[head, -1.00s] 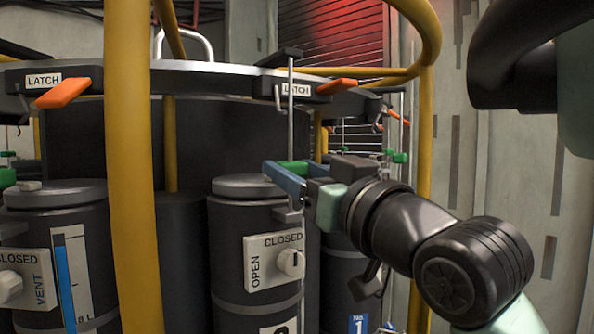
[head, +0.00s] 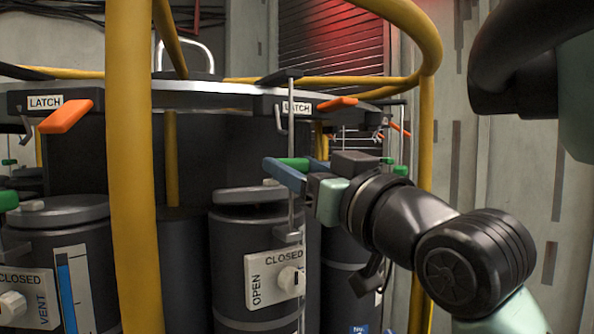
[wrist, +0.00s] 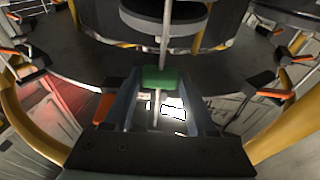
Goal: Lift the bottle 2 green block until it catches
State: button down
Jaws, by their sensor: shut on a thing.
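The green block (head: 296,163) sits on a thin upright rod (head: 291,205) in front of a dark bottle (head: 228,230). The bottle's valve plate reads OPEN and CLOSED; its number is out of view. My gripper (head: 284,172) has its blue fingers shut around the block, coming from the right. In the wrist view the green block (wrist: 160,78) sits between both fingertips, with the rod running through it. The block is below the rack ring with a gap. A small grey hook (head: 280,122) hangs at the ring by the LATCH label (head: 297,107), apart from the block.
An orange latch handle (head: 337,104) sticks out right of the label, another (head: 66,116) at left. A yellow post (head: 135,170) stands in front at left, and a yellow rail (head: 426,160) curves at right. A neighbouring bottle (head: 345,255) stands close behind my gripper.

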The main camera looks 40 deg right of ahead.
aim_at(292, 116)
jog(key=shift+r+p, duration=2.2)
jog(key=shift+r, duration=1.15)
jog(key=shift+f, duration=0.1)
jog(key=shift+c, duration=1.2)
grip_release()
jog(key=shift+s, duration=0.1)
jog(key=shift+f, duration=0.15)
